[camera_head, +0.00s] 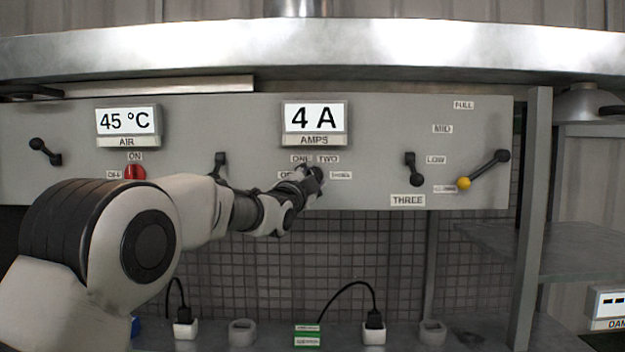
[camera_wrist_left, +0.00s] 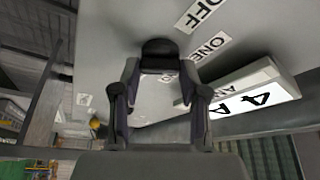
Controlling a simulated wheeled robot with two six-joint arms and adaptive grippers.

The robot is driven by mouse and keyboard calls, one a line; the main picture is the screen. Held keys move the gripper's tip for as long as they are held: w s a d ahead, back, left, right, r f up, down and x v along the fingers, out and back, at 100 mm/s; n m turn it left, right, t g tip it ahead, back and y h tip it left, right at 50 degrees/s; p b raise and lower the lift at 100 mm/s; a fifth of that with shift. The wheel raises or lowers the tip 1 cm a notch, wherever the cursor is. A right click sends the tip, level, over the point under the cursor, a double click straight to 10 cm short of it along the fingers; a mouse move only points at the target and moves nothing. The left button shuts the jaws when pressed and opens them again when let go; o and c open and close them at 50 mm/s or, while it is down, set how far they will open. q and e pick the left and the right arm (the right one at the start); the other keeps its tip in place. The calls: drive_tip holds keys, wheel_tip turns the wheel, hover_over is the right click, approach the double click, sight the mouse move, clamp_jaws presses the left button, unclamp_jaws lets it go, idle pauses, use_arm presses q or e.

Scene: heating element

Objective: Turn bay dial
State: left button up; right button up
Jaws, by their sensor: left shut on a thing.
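The bay dial (camera_head: 318,174) is a dark knob on the grey panel below the AMPS display (camera_head: 314,118), which reads 4 A. Labels OFF, ONE, TWO and THREE surround it. My left gripper (camera_head: 309,179) reaches it from the lower left and partly hides it. In the left wrist view the black dial (camera_wrist_left: 160,52) sits between the fingertips of my left gripper (camera_wrist_left: 160,66), which is shut on it. The OFF (camera_wrist_left: 203,12) and ONE (camera_wrist_left: 207,45) labels show beside it there. The dial's exact pointing is hard to tell. My right gripper is not in view.
A red OFF/ON knob (camera_head: 135,173) sits under the AIR display (camera_head: 127,122), which reads 45 °C. Black levers (camera_head: 411,167) and a yellow-tipped lever (camera_head: 483,170) are also on the panel. Plugs (camera_head: 375,325) and sockets stand below, before a mesh. A metal ledge (camera_head: 400,48) overhangs the panel.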

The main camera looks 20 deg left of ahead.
use_arm(q)
drive_tip(key=shift+r, duration=0.25)
drive_tip(key=o, duration=1)
drive_tip(key=shift+o, duration=0.7)
drive_tip(key=shift+w+a+f, duration=0.15)
drive_tip(key=shift+w+f, duration=0.05)
drive_tip(key=shift+f, duration=0.05)
drive_tip(key=v, duration=1.2)
